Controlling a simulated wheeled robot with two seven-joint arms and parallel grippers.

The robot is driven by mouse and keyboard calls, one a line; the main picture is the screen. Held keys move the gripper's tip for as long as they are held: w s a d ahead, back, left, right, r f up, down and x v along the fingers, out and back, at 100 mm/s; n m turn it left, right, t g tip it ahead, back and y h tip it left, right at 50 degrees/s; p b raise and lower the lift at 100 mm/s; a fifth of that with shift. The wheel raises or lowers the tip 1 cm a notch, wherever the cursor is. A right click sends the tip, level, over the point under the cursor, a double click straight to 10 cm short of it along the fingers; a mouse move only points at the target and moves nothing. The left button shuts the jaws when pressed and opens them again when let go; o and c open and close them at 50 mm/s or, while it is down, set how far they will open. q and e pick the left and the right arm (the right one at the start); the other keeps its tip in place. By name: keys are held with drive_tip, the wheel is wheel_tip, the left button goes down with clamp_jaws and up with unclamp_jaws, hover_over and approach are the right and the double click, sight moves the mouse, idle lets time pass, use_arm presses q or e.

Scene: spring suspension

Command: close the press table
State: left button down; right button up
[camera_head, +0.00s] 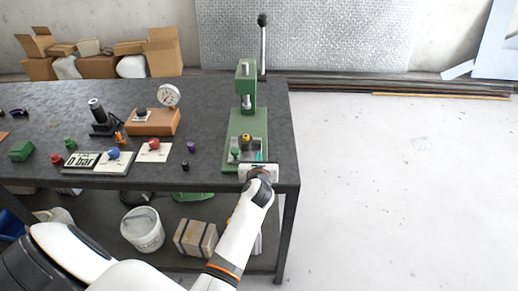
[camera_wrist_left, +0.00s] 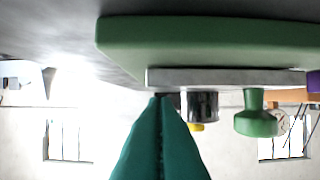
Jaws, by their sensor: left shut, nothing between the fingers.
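The green press (camera_head: 246,121) stands at the right end of the dark workbench. Its grey press table (camera_head: 257,143) is a plate low on the front of the green base, with a green knob (camera_head: 235,154) on it. My left gripper (camera_head: 259,157) is at the front of the plate, its teal fingers shut and empty. The left wrist view is upside down. There the shut fingertips (camera_wrist_left: 161,96) overlap the edge of the plate (camera_wrist_left: 230,77), beside a dark cylinder (camera_wrist_left: 203,104) and the green knob (camera_wrist_left: 259,120). I cannot tell whether they touch. My right gripper is not in view.
The workbench (camera_head: 215,100) also holds a dial gauge (camera_head: 168,95) on an orange block, a "0 bar" display (camera_head: 80,161), plates with blue and red knobs, and small parts left of the press. The press lever (camera_head: 262,45) stands upright. Floor to the right is clear.

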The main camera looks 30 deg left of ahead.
sight(259, 146)
use_arm(q)
drive_tip(key=shift+w+a+p, duration=0.2)
drive_tip(key=shift+w+a, duration=0.35)
drive_tip(key=shift+w, duration=0.3)
drive_tip(key=shift+w+a+p, duration=0.15)
drive_tip(key=shift+w+a, duration=0.35)
drive_tip(key=shift+w, duration=0.35)
